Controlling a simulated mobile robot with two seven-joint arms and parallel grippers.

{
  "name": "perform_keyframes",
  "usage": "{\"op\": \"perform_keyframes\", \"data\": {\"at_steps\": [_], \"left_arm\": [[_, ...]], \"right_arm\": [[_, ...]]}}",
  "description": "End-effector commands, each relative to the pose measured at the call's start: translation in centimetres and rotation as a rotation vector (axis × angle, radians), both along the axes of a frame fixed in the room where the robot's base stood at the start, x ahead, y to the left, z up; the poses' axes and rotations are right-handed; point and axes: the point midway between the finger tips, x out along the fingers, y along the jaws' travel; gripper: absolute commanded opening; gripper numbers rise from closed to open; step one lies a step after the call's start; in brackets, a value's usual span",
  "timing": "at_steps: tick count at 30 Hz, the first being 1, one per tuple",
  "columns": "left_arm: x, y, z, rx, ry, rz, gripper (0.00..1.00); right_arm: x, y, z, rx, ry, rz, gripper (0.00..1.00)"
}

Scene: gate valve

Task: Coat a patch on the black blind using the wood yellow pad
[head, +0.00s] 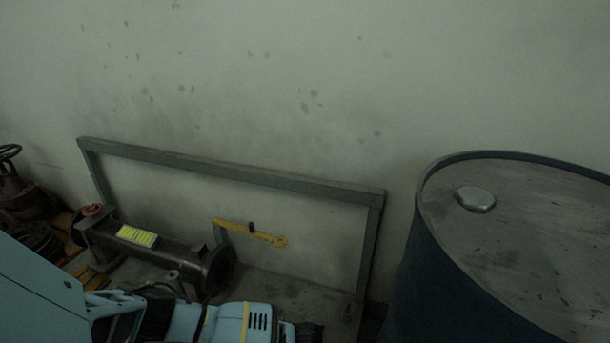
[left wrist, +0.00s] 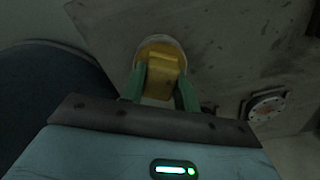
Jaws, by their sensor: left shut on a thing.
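My left gripper (left wrist: 160,82) is shut on the yellow pad (left wrist: 161,67), a yellow block between its green fingers in the left wrist view. A pale-rimmed round disc (left wrist: 178,42) shows behind the block; I cannot tell whether it is part of the pad. In the head view my left arm comes in along the bottom edge, and the pad cannot be made out there. A dark round plate at the end of the pipe, apparently the black blind (head: 221,268), stands just above my forearm, partly hidden. My right gripper is not in view.
A blue drum (head: 402,296) with a silver cap (head: 475,199) stands at the right. A grey metal frame (head: 230,170) stands by the wall behind the pipe (head: 165,254). A yellow lever (head: 262,236) sits inside the frame. A round flange-like part (left wrist: 265,105) lies right in the wrist view.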

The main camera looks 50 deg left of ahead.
Motion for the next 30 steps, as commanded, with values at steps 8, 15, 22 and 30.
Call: {"op": "perform_keyframes", "data": {"at_steps": [8,15,22,30], "left_arm": [[-0.01,-0.04,-0.04,-0.001,-0.001,-0.001,0.12],[-0.03,-0.04,-0.09,-0.001,0.0,-0.001,0.12],[-0.08,-0.01,-0.15,0.0,0.001,0.0,0.12],[-0.12,0.01,-0.22,0.001,0.001,0.0,0.12]], "right_arm": [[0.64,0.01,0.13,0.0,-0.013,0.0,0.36],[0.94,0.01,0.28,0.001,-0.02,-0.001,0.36],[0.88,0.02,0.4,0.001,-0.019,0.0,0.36],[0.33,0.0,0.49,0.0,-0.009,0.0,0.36]]}}
